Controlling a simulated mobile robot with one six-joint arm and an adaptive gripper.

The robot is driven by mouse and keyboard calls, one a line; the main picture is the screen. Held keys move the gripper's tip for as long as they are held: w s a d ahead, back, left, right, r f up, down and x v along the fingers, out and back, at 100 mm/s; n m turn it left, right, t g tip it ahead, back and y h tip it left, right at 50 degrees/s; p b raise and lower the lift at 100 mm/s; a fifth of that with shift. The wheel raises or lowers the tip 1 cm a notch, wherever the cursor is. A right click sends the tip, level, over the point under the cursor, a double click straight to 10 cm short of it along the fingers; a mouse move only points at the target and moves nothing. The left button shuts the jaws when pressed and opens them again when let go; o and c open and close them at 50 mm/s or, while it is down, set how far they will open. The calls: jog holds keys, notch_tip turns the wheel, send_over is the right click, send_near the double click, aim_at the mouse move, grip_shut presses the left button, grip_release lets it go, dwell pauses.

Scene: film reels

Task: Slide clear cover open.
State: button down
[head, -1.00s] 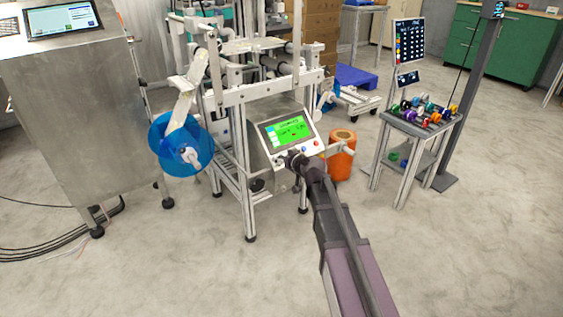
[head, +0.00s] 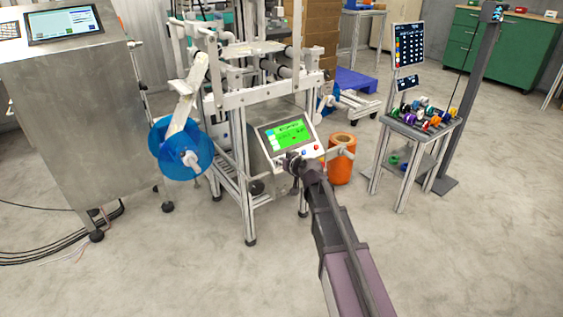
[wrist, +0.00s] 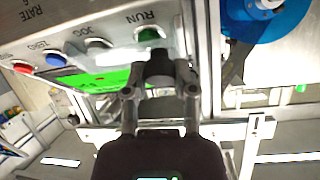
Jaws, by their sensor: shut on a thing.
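The control panel (head: 306,150) with a lit green screen (head: 288,133) is on the front of the metal-framed machine. In the wrist view, my gripper (wrist: 161,88) is shut on a dark knob-like piece (wrist: 160,68) close to the panel, near the green RUN button (wrist: 149,34). The green screen shows partly behind the left finger.
A blue reel (head: 166,160) hangs on the machine's left side. A cart (head: 437,133) with several small colored reels is farther right. The floor in front is mostly clear.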

jog(key=shift+w+a+r+p, duration=0.45)
jog(key=shift+w+r+p, duration=0.2)
jog(key=shift+r+p, duration=0.15)
jog(key=shift+w+a+r+p, duration=0.4)
jog(key=shift+w+r+p, duration=0.25)
jog(key=shift+r, duration=0.15)
jog(key=shift+c, duration=2)
grip_release()
jog(key=shift+f, duration=0.1)
